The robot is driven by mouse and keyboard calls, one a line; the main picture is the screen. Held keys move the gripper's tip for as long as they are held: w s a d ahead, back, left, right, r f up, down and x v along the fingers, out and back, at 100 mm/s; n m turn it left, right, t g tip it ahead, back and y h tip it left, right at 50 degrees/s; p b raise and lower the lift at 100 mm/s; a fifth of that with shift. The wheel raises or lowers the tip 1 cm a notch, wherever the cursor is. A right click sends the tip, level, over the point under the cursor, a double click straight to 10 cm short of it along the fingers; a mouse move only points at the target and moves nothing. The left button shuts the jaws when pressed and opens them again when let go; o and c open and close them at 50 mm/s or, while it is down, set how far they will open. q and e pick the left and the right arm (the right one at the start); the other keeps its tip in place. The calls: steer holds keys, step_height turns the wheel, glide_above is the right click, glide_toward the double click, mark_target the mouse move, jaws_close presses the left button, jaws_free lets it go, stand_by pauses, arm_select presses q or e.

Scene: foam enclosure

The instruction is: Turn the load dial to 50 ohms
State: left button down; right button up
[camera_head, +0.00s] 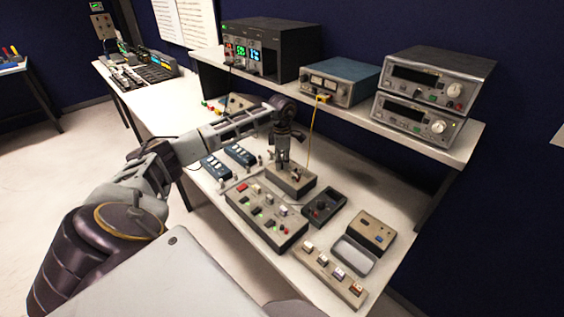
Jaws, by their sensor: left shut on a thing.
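My left arm reaches in from the left over the bench. Its gripper (283,160) points down at a small grey box (290,184) on the bench, at a knob on the box's top face. The gripper is shut on that knob, which is mostly hidden by the fingers. I take this box to be the load box with the dial, but its markings are too small to read. A dark box with a round knob (322,207) sits just to the right of it. My right gripper does not show.
A wide grey panel with switches (266,215) lies in front of the box. Two blue devices (239,154) lie to the left. A small parts strip (330,275) and a tan box (372,233) are at right. Stacked instruments (430,95) stand on the shelf above.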

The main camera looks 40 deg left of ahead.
arm_select(q)
steer(key=shift+n, duration=0.5)
steer(key=n, duration=0.3)
steer(key=shift+n, duration=0.3)
steer(key=n, duration=0.3)
steer(key=n+p, duration=0.1)
steer(key=n, duration=0.3)
steer(key=shift+r+n, duration=0.1)
steer(key=shift+n, duration=1.3)
steer(key=shift+n+p, duration=0.3)
steer(key=shift+n, duration=0.9)
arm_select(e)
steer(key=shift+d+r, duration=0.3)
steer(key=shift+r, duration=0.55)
